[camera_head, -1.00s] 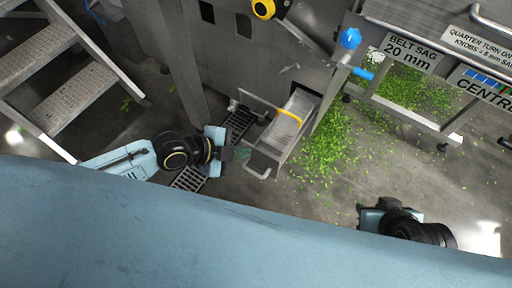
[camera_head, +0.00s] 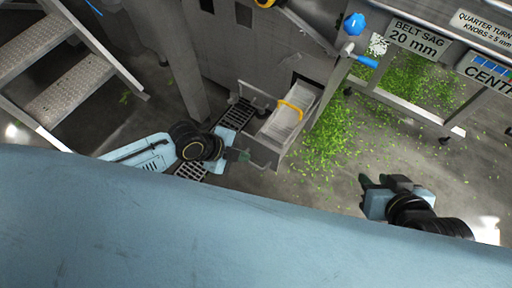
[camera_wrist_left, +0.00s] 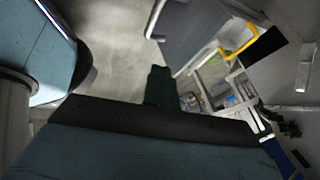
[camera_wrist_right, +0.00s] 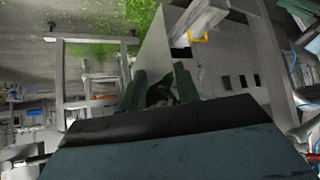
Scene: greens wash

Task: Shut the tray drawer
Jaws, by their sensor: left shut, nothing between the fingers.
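The tray drawer (camera_head: 262,150) is a grey metal box pulled out from the machine's lower front, with a pale tray and a yellow handle (camera_head: 291,106) inside it. The yellow handle also shows in the left wrist view (camera_wrist_left: 238,45) and the right wrist view (camera_wrist_right: 198,37). My left gripper (camera_head: 241,155) is shut and empty, beside the drawer's front left corner; I cannot tell whether it touches. Its fingers (camera_wrist_left: 158,86) are together in the left wrist view. My right gripper (camera_head: 370,181) is open over the floor, right of the drawer, its fingers (camera_wrist_right: 160,88) apart.
Green leaf scraps (camera_head: 325,135) cover the floor right of the drawer. A conveyor frame (camera_head: 410,112) stands at the right and metal steps (camera_head: 50,75) at the left. A floor grate (camera_head: 236,117) lies left of the drawer.

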